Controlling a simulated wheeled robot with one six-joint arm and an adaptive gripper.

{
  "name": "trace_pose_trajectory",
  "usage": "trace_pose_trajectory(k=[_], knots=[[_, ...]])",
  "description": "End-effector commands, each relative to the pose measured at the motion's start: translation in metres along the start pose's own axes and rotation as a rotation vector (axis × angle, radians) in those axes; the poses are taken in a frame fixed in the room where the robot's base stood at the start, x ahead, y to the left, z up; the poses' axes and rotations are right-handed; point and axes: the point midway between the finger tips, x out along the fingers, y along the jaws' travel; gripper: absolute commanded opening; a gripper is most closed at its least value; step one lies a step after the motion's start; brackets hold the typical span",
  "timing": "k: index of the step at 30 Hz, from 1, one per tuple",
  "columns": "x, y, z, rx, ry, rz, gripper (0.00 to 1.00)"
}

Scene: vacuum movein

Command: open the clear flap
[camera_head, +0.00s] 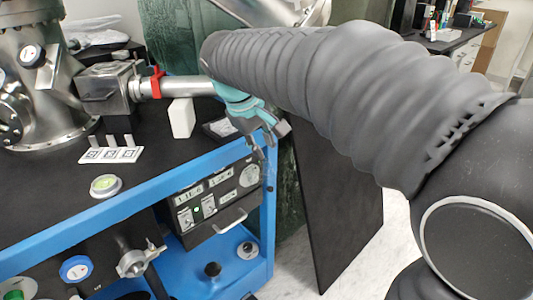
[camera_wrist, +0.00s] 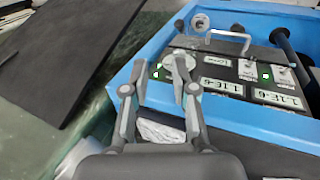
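My gripper (camera_head: 264,148) hangs past the right end of the bench, well to the right of the box. In the wrist view my gripper (camera_wrist: 159,88) is open and empty, its fingers apart above the bench edge. The clear box does not show in the wrist view.
A steel chamber (camera_head: 40,80) stands left of the box. A red clamp (camera_head: 157,82) rings the tube, with a white block (camera_head: 181,118) nearby. A white holder (camera_head: 110,154) and a round gauge (camera_head: 105,186) lie on the black bench top. A control panel (camera_head: 218,198) sits below.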

Motion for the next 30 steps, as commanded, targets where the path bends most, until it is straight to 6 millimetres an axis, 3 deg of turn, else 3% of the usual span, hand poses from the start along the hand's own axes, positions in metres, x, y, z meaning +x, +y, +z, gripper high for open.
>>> trace_pose_trajectory(k=[6, 12, 26, 30], knots=[[-0.043, 0.000, -0.001, 0.000, 0.004, 0.001, 0.27], [-0.067, 0.000, -0.001, 0.000, 0.002, 0.001, 0.27], [-0.073, 0.000, 0.000, 0.003, 0.000, 0.000, 0.27], [-0.072, -0.001, -0.010, 0.022, 0.044, -0.005, 0.27]])
